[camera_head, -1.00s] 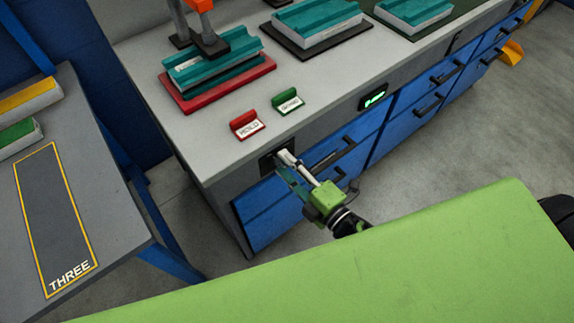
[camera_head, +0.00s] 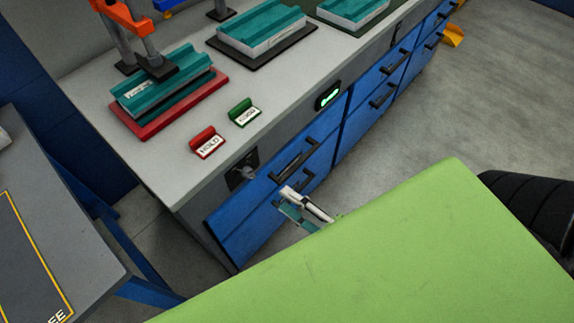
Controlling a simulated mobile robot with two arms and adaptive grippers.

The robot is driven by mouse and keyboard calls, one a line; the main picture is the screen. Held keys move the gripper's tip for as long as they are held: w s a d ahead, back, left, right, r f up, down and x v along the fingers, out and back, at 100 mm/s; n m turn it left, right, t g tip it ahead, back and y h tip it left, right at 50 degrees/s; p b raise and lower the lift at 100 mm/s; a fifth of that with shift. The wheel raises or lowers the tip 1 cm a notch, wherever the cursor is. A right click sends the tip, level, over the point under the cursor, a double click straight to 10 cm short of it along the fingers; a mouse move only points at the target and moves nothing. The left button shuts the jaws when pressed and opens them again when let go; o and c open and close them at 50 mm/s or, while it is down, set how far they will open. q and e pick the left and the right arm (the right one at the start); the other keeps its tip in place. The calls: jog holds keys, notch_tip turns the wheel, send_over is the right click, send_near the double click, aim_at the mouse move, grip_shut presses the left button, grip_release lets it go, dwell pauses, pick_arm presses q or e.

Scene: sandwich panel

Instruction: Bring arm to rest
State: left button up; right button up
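My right gripper (camera_head: 289,200) shows in front of the blue drawers (camera_head: 245,221), with white and teal finger parts. It is apart from the dark knob (camera_head: 243,174) on the bench front, below and to the right of it. I see nothing held in it, but the view does not show whether its fingers are open or shut. My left gripper is not in view.
The grey bench (camera_head: 178,168) carries a red HOLD sign (camera_head: 208,143), a green sign (camera_head: 244,113) and teal panel fixtures (camera_head: 165,86). A lit display (camera_head: 328,96) is on its front. A side table (camera_head: 62,222) stands at left. Grey floor (camera_head: 460,95) is free at right.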

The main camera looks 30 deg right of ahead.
dwell(0.3)
jog(key=s+d+f+m+g+h, duration=0.25)
jog(key=f+m, duration=0.35)
jog(key=f, duration=1)
jog(key=s+d+f+m+g+h, duration=0.15)
jog(key=s+f+m+g, duration=0.35)
jog(key=f, duration=1)
jog(key=s+d+f+m+g+h, duration=0.1)
jog(key=s+f+m+g, duration=0.6)
jog(key=s+f, duration=0.8)
jog(key=s+h, duration=0.1)
jog(key=s, duration=0.2)
jog(key=shift+s+d, duration=0.25)
jog(key=shift+d, duration=0.15)
